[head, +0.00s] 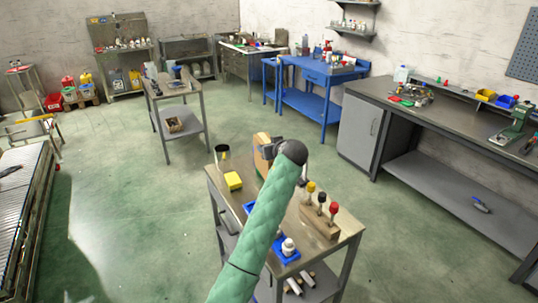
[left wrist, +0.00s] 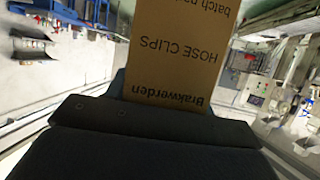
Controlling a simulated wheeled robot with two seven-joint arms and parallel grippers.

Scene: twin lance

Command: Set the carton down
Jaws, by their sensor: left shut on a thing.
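The brown cardboard carton (head: 261,143) is at the far side of the small cart (head: 326,238), mostly hidden behind my left gripper (head: 268,150). The gripper is shut on the carton. In the left wrist view the carton (left wrist: 176,50) stands out from the dark gripper body, with the printed words "HOSE CLIPS" and "Brakwerden" upside down. I cannot tell whether its bottom touches the cart top. My green-sleeved left arm crosses the cart and hides part of it. My right gripper is not in view.
Open green floor surrounds the cart. A long workbench (head: 440,113) is at the right.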

